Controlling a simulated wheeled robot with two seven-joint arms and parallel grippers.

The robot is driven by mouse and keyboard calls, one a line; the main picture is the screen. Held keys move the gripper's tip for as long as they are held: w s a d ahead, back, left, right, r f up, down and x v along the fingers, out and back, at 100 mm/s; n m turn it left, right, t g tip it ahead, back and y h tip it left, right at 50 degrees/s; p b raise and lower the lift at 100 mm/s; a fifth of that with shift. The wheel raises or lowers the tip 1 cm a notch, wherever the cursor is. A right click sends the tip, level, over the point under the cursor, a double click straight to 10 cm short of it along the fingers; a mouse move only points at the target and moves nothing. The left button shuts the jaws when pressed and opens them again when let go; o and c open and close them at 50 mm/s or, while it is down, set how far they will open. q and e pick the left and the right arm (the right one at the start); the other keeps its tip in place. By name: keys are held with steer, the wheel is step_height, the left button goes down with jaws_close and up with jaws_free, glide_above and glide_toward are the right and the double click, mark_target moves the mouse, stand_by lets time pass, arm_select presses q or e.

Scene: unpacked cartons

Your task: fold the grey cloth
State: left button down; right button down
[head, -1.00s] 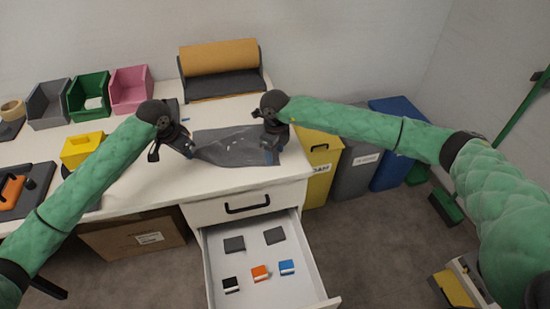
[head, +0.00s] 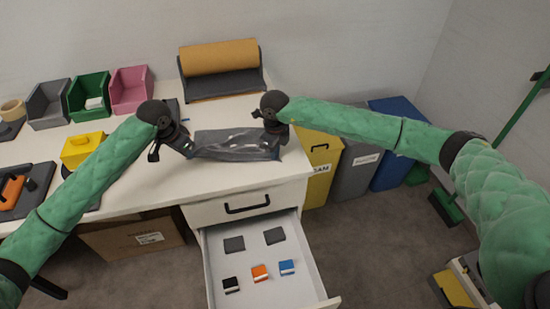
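The grey cloth (head: 232,146) lies on the white table between my two grippers, near the front edge. It looks raised and wrinkled, with light creases across it. My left gripper (head: 188,148) is at the cloth's left end and my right gripper (head: 275,140) is at its right end. Both point down at the cloth's ends. The fingertips are small and dark against the cloth, so I cannot tell whether either is open or shut.
A brown paper roll (head: 218,57) stands at the back. Grey, green (head: 88,97) and pink bins and a yellow box (head: 82,149) are on the left. An open drawer (head: 213,276) with several small items juts out below the table. Yellow, grey and blue containers stand right.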

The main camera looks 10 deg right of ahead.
steer(key=shift+r, duration=2.4)
steer(key=shift+r, duration=0.1)
